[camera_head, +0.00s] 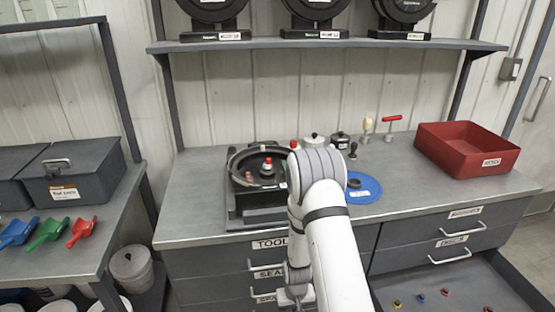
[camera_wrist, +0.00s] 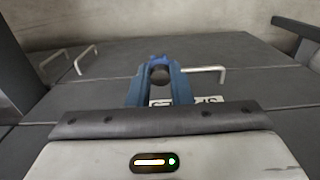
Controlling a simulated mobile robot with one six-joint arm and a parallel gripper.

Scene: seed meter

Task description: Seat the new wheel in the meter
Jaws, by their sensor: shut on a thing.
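The meter (camera_head: 241,158) stands on the bench, a round dark housing on a dark base, with a red-topped knob (camera_head: 268,163) at its middle. Black discs on labelled stands (camera_head: 317,8) stand on the shelf, cut off by the top edge; I cannot tell whether one is the new wheel. My gripper (camera_wrist: 159,79) shows in the wrist view, its blue fingers shut on a small dark round thing (camera_wrist: 159,75). Drawer fronts and handles lie beyond it. In the head view my arm hides part of the bench right of the meter, and the fingertips are not clear.
A blue round mat (camera_head: 370,194) with a dark piece lies right of my arm. A red bin (camera_head: 475,150) stands at the bench's right. Small knobs and tools line the back. An open drawer (camera_head: 455,285) holds small coloured pieces. Scoops (camera_head: 48,233) lie on the left table.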

